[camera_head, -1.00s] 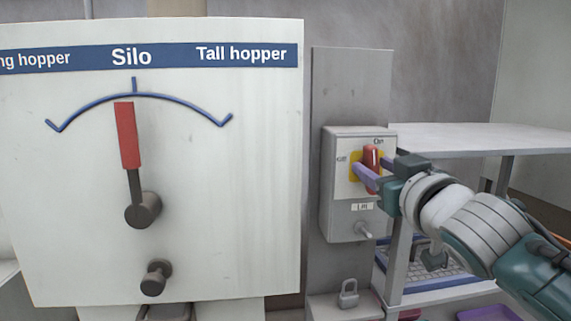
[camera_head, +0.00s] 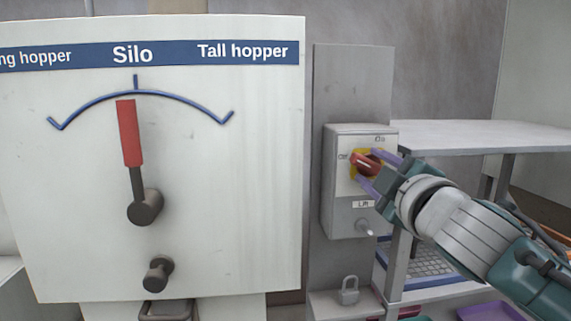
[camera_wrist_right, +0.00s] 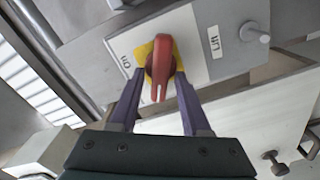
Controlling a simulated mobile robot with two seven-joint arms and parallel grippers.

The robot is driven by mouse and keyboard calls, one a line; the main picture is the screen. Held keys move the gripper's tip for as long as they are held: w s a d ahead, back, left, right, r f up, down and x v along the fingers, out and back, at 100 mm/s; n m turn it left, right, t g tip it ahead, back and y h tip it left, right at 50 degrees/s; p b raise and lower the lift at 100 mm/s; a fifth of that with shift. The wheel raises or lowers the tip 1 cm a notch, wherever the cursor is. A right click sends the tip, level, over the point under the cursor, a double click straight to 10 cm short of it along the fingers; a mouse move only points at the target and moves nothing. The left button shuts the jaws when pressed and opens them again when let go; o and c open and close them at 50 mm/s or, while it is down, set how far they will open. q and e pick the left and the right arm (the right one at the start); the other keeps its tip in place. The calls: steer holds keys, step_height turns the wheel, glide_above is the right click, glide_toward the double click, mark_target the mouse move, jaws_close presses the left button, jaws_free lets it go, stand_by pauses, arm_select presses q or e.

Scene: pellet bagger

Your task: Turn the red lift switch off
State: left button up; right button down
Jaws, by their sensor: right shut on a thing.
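The red lift switch (camera_head: 366,163) is a rotary handle on a yellow plate, on a grey box with a "Lift" label. In the head view its handle lies nearly level, tilted, with one end towards the "Off" mark at left. "On" is printed above right. My right gripper (camera_head: 371,170) has its two purple fingers on either side of the handle, shut on it. The right wrist view shows the red handle (camera_wrist_right: 161,68) between the fingers (camera_wrist_right: 160,92), its near end reaching down between them. My left gripper is in neither view.
A large white panel (camera_head: 220,200) with a red-handled Silo selector (camera_head: 130,133) stands to the left. A padlock (camera_head: 349,290) sits below the box. A grey shelf (camera_head: 480,135) is behind my right arm.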

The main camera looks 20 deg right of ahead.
steer(key=n, duration=0.5)
steer(key=shift+f, duration=0.15)
steer(key=shift+n, duration=0.3)
stand_by(0.3)
steer(key=c, duration=0.7)
jaws_free()
steer(key=shift+b+v, duration=0.4)
steer(key=shift+v, duration=4.55)
steer(key=shift+f, duration=0.1)
